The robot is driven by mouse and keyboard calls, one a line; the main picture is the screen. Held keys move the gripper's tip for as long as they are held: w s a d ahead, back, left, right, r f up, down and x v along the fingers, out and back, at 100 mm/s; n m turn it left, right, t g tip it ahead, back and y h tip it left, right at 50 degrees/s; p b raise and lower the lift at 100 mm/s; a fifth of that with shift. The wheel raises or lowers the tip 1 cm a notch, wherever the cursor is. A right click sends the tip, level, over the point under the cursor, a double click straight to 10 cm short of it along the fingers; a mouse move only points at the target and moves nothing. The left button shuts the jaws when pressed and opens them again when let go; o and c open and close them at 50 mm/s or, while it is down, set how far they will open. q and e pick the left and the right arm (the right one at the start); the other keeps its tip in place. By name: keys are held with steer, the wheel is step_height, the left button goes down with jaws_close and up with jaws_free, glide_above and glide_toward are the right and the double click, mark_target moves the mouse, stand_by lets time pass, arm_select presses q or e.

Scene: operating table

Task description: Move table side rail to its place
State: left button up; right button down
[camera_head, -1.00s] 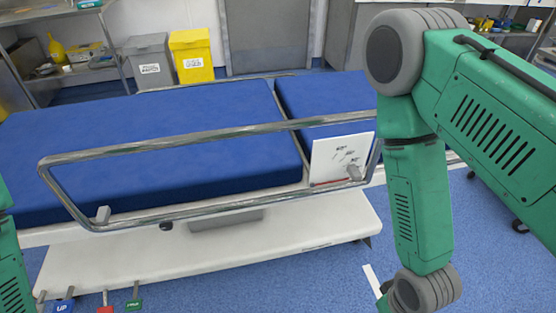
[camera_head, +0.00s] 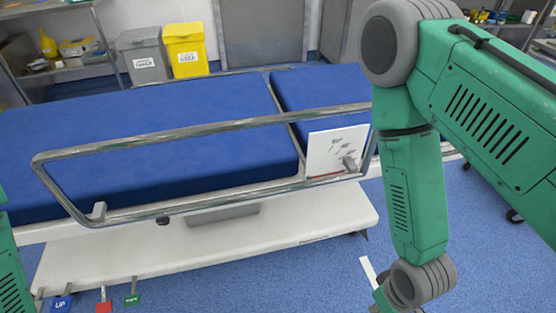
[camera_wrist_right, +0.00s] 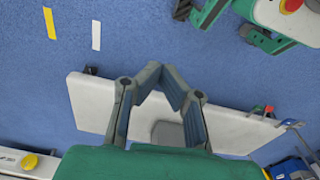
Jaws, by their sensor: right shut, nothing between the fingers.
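The table side rail (camera_head: 200,131) is a long metal loop along the near side of the blue operating table (camera_head: 220,150). In the head view it stands raised, its upper bar above the mattress level and its lower bar along the table's near edge. My right arm hangs to the right of the rail in the head view, its gripper out of that frame. In the right wrist view my right gripper (camera_wrist_right: 163,73) is shut and empty, its tips together above the white table base (camera_wrist_right: 90,105). The rail is not clear there. My left gripper is not in view.
A white panel with marks (camera_head: 335,152) stands at the rail's right end. Pedals, including a green one (camera_head: 131,300), stick out at the base's near left. Grey (camera_head: 143,55) and yellow (camera_head: 186,50) bins stand behind the table. The blue floor at right is mostly clear.

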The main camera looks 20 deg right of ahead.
steer(key=c, duration=1.9)
jaws_free()
steer(key=o, duration=0.5)
steer(key=shift+m+t+y, duration=0.4)
steer(key=shift+m+t, duration=0.4)
steer(key=shift+t, duration=0.1)
steer(key=w+a+r, duration=0.1)
steer(key=w+a+r+p, duration=0.1)
steer(key=w+a, duration=0.1)
steer(key=shift+w+r, duration=0.25)
steer(key=shift+r, duration=0.05)
steer(key=m+t+y+p, duration=0.5)
steer(key=m+t+p, duration=0.2)
steer(key=m+t, duration=0.55)
glide_toward(238, 128)
steer(key=shift+m, duration=0.55)
steer(key=b+x, duration=0.9)
steer(key=x, duration=0.2)
steer(key=shift+w+b, duration=0.2)
steer(key=shift+b, duration=0.2)
